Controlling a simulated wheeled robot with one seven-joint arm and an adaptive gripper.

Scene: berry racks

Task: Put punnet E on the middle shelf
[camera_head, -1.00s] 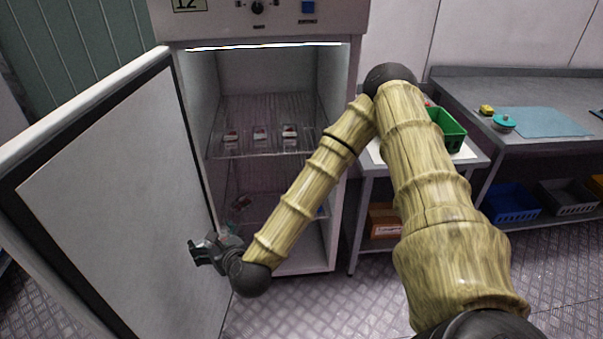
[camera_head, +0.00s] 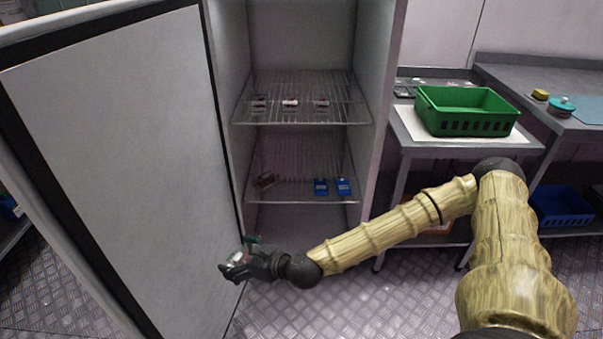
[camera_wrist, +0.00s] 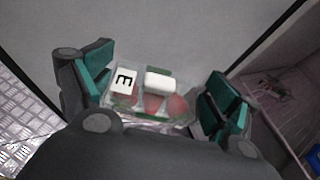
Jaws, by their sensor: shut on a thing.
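My gripper (camera_head: 243,253) is shut on punnet E (camera_wrist: 150,97), a clear punnet of red berries with a white label lettered E. In the wrist view the punnet sits between my two teal-padded fingers (camera_wrist: 155,95). In the head view my gripper is low, in front of the cabinet's open door and left of the cabinet opening. The cabinet has an upper wire shelf (camera_head: 300,118) with several small punnets in a row near its middle. A lower wire shelf (camera_head: 300,197) holds a dark-looking item (camera_head: 264,180) at left and two blue items (camera_head: 332,187) at right.
The open cabinet door (camera_head: 120,150) stands along the left, close to my gripper. A green crate (camera_head: 465,97) stands on a side table at right. A grey bench (camera_head: 500,65) with a blue mat is beyond it. The lower shelf's middle is bare.

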